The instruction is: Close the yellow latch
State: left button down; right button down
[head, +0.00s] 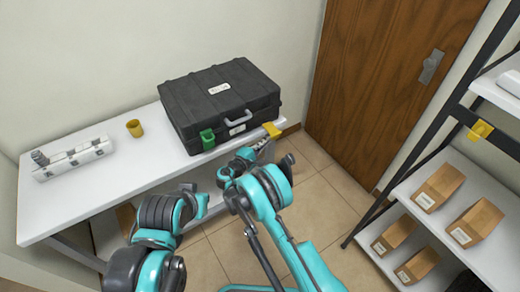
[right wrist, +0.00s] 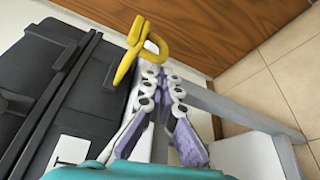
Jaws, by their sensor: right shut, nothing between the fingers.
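The black case (head: 220,95) stands on the white table with its lid down. The yellow latch (head: 272,130) sticks out from the right end of its front side. In the right wrist view the latch (right wrist: 128,58) is a yellow loop standing out beside the dark case (right wrist: 88,95). My right gripper (right wrist: 155,68) is shut and empty, its fingertips close to the latch's lower part; contact is unclear. In the head view my right gripper (head: 266,148) is partly hidden by its wrist. My left gripper (head: 192,194) is low in front of the table, its fingers not clear.
A green latch (head: 207,139) and grey handle (head: 238,117) are on the case front. A yellow cup (head: 134,128) and a white rack (head: 74,158) stand on the table (head: 110,190). A shelf (head: 460,205) with cardboard boxes is at the right, near a wooden door (head: 385,90).

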jog(key=shift+w+d, duration=0.2)
jog(key=shift+w, duration=0.1)
jog(key=shift+s+d+r+n+g, duration=0.15)
jog(key=shift+r+n+g, duration=0.15)
jog(key=shift+n, duration=0.4)
